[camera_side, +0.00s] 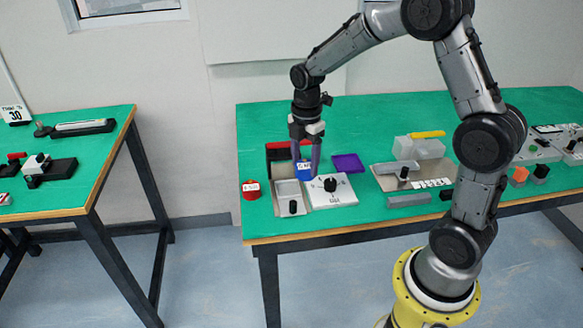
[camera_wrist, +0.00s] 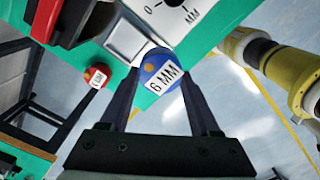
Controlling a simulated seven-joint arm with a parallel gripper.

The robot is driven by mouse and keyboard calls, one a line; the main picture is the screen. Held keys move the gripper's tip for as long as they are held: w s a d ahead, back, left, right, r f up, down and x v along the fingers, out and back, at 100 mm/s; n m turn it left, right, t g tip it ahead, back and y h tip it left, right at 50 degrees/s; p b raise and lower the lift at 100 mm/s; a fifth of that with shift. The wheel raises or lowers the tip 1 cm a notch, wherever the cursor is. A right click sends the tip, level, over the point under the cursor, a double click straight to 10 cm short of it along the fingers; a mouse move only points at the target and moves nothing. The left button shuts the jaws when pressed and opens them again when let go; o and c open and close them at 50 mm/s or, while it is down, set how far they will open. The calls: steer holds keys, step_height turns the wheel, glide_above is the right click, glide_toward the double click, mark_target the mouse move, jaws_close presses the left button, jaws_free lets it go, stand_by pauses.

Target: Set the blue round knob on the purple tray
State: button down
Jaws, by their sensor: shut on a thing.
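The blue round knob (camera_side: 304,171) carries a white label. It also shows in the wrist view (camera_wrist: 160,72), where the label reads "6 MM". My gripper (camera_side: 306,170) is shut on the knob, with one finger on each side of it. In the side view the knob appears in front of the metal fixtures; I cannot tell its exact height above the table. The purple tray (camera_side: 348,163) lies flat on the green table to the right of my gripper and looks empty. The tray is not seen in the wrist view.
A red round knob (camera_side: 251,190) with a label stands at the table's left edge. A silver plate with a black dial (camera_side: 345,194) and a grey box (camera_side: 291,204) lie close below my gripper. A red-and-black block (camera_side: 278,151) is behind.

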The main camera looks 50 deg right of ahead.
steer(key=s+a+r, duration=0.1)
steer(key=s+r, duration=0.2)
steer(key=s, duration=0.3)
steer(key=s+d, duration=0.3)
steer(key=d, duration=0.4)
steer(key=s+d, duration=0.3)
steer(key=d, duration=0.5)
glide_toward(347, 165)
steer(key=shift+s+a+f, duration=0.35)
steer(key=shift+s+f, duration=0.05)
steer(key=shift+w+d+f, duration=0.3)
steer(key=shift+w+f, duration=0.1)
steer(key=shift+f, duration=1.7)
steer(key=shift+f, duration=0.1)
